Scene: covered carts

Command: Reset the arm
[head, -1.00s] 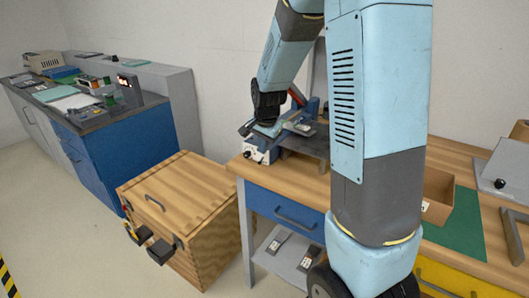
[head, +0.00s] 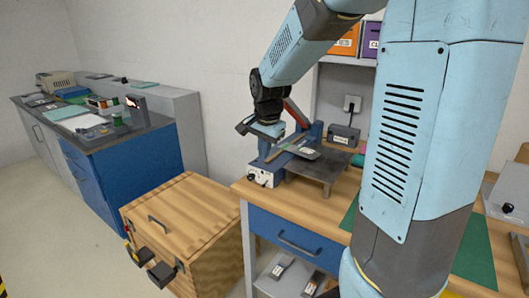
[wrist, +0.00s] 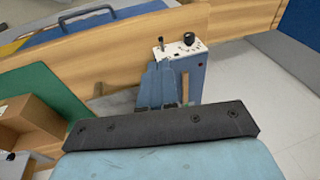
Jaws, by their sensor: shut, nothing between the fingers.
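My arm rises at the right of the head view and bends over to the left. My gripper (head: 262,130) hangs at its end, above and just behind the blue bench device (head: 264,176) as seen there. Its fingers are shut with nothing held, though the fingertips are hard to make out. In the wrist view, my gripper's dark bar and light blue body fill the bottom. The blue device with a black knob (wrist: 190,42) shows beyond it.
The wooden bench (head: 240,187) has a dark metal plate (head: 325,172) and a green mat (head: 478,250). A wooden cart (head: 180,225) stands left of it, with a blue cabinet (head: 120,165) behind. Orange and purple bins (head: 368,42) sit on a shelf. Floor at left is clear.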

